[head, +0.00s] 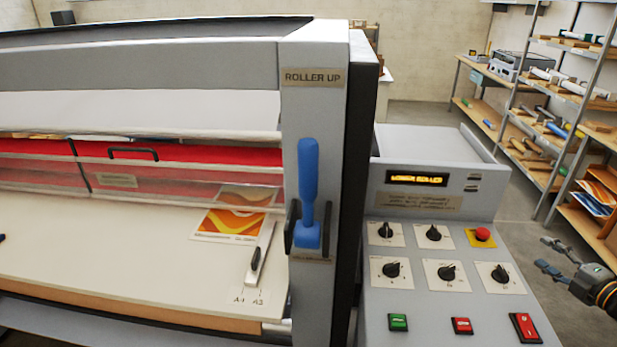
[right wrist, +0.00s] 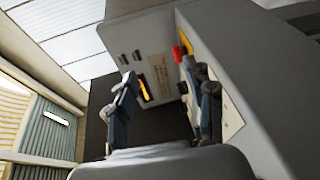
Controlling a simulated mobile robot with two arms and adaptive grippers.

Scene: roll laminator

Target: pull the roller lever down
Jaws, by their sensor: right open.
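The roller lever (head: 308,185) is a blue handle on the grey end post of the laminator. It points upright, below the label reading "ROLLER UP" (head: 313,77). Its blue base sits in a dark bracket near a lower label that is too small to read. My right gripper (head: 546,255) is at the right edge of the head view, beyond the control panel and well apart from the lever. In the right wrist view its two fingers (right wrist: 160,108) are spread with nothing between them. The lever does not show in that view.
The control panel (head: 448,290) right of the post carries knobs, a red stop button (head: 482,234) and a lit display (head: 417,179). The feed table (head: 120,240) lies left of the post. Shelves (head: 560,110) stand at the right, with open floor before them.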

